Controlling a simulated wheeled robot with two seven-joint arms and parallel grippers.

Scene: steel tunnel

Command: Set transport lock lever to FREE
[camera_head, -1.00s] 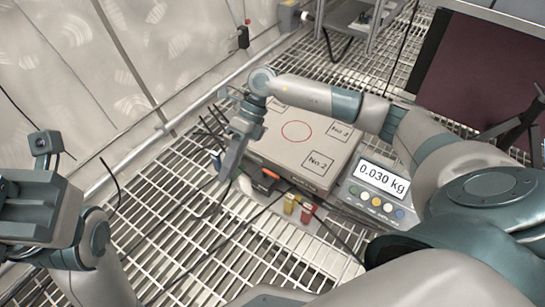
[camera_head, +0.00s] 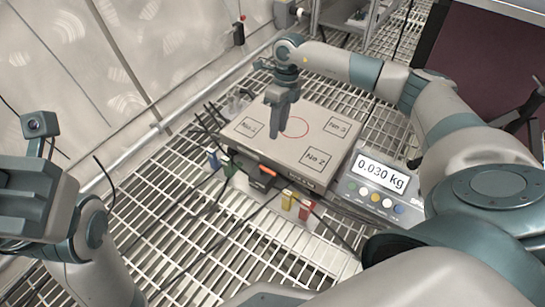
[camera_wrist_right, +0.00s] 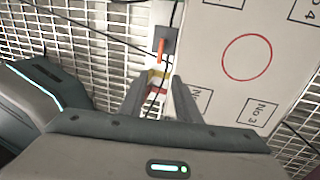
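The orange lever (camera_head: 267,170) sits on a dark block at the front edge of the scale platform (camera_head: 246,150). It also shows in the right wrist view (camera_wrist_right: 161,46), ahead of the fingers; its marking is too small to read. My right gripper (camera_head: 279,132) hangs over the platform, left of the red circle, behind the lever and apart from it. In the right wrist view its two fingers (camera_wrist_right: 160,92) are spread with nothing between them. My left gripper (camera_head: 35,200) is at the far left, away from the scale; its fingers cannot be made out.
The display unit (camera_head: 380,178) reads 0.030 kg, right of the platform. Yellow (camera_head: 287,198), red (camera_head: 306,210), green and blue connectors with dark cables lie along the platform's front and left. Open grating floor (camera_head: 190,240) lies in front. A pale curtain wall stands at the left.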

